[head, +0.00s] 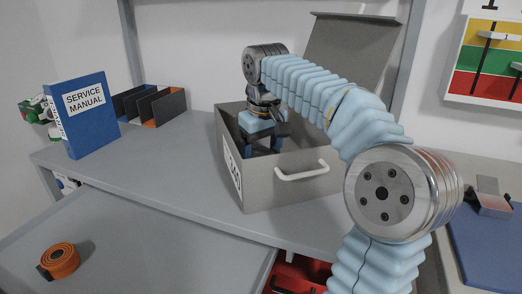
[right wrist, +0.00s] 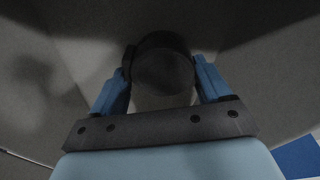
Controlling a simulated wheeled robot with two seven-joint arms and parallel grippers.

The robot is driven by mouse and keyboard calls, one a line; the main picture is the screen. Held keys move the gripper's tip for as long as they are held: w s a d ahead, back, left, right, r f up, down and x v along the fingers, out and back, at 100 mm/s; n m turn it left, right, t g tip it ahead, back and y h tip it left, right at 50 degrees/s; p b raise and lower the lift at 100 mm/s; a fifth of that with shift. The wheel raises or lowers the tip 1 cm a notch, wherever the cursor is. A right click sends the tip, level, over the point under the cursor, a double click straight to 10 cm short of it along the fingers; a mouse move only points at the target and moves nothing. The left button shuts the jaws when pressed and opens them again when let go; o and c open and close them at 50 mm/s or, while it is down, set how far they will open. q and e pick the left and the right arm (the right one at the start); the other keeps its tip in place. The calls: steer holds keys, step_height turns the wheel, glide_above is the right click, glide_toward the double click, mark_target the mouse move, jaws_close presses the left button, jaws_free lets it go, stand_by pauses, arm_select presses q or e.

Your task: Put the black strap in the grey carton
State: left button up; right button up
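The black strap (right wrist: 163,70) is a dark round roll in the right wrist view, between the two blue fingers of my right gripper (right wrist: 160,78). The fingertips meet its sides, and the gripper looks shut on it. In the head view my right gripper (head: 264,143) points down inside the open grey carton (head: 290,178), below its rim. There the strap is mostly hidden by the fingers and carton walls. The carton stands on the grey shelf, with a white handle in front and its lid (head: 350,55) raised at the back. My left gripper is not in view.
A blue service manual (head: 85,113) and a dark divider rack (head: 150,107) stand left of the carton. An orange strap roll (head: 60,261) lies on the lower grey surface (head: 150,250). A blue mat (head: 490,245) lies at the right.

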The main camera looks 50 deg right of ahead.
mark_target(263, 154)
steer(key=o, duration=0.4)
steer(key=shift+c, duration=0.2)
steer(key=shift+r, duration=0.25)
step_height(263, 154, up, 13)
steer(key=s+p, duration=0.1)
steer(key=p, duration=0.2)
steer(key=shift+s+a+f, duration=0.2)
steer(key=shift+s+a, duration=0.15)
steer(key=shift+a, duration=0.1)
